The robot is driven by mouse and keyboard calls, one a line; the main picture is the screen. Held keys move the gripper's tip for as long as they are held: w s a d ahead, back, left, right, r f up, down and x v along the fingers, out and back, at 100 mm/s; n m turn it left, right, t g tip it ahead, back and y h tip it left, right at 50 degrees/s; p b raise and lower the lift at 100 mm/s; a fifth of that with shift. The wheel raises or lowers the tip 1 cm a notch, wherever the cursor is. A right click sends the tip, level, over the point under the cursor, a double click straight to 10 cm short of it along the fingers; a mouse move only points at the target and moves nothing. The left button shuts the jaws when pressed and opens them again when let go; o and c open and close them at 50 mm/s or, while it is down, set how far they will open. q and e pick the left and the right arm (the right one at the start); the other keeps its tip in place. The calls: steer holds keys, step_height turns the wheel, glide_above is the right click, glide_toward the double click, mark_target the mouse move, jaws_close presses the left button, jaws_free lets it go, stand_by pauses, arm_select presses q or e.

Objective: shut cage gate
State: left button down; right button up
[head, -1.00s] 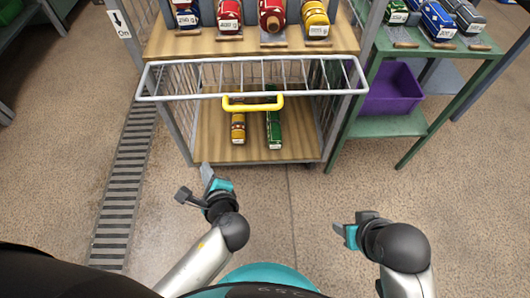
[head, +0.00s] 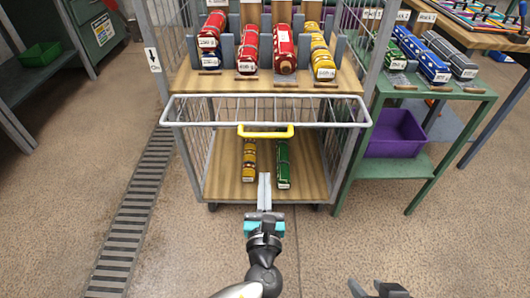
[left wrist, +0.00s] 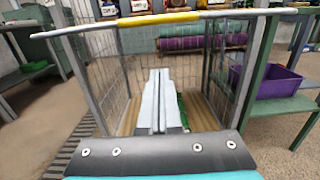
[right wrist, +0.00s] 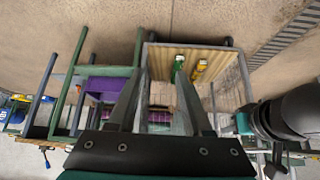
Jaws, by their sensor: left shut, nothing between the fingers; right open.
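The cage gate (head: 190,124) is a pale wire frame with a yellow handle (head: 266,131). It juts out from the cage front at about the middle deck's height, above the lower deck. In the left wrist view the gate's bar and yellow handle (left wrist: 158,19) cross the top. My left gripper (head: 264,178) is shut and empty. It points at the cage, lower in the picture than the handle, with no visible contact. Its closed fingers (left wrist: 158,100) appear below the bar in its wrist view. My right gripper (right wrist: 160,95) is open and empty, low at the head view's bottom edge.
The cage's lower deck (head: 225,180) holds a yellow and a green roll. A green table (head: 440,92) with a purple bin (head: 395,133) is close on the right. A floor grate (head: 140,210) runs along the left.

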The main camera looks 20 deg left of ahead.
arm_select(q)
steer(key=w+a+r+b, duration=0.1)
steer(key=w+r, duration=0.3)
steer(key=w, duration=0.2)
steer(key=shift+w+a+r, duration=0.15)
steer(key=shift+a, duration=0.25)
arm_select(e)
steer(key=w+a+t, duration=0.1)
steer(key=w+a+t+y, duration=0.1)
steer(key=shift+a, duration=0.35)
steer(key=shift+s, duration=0.15)
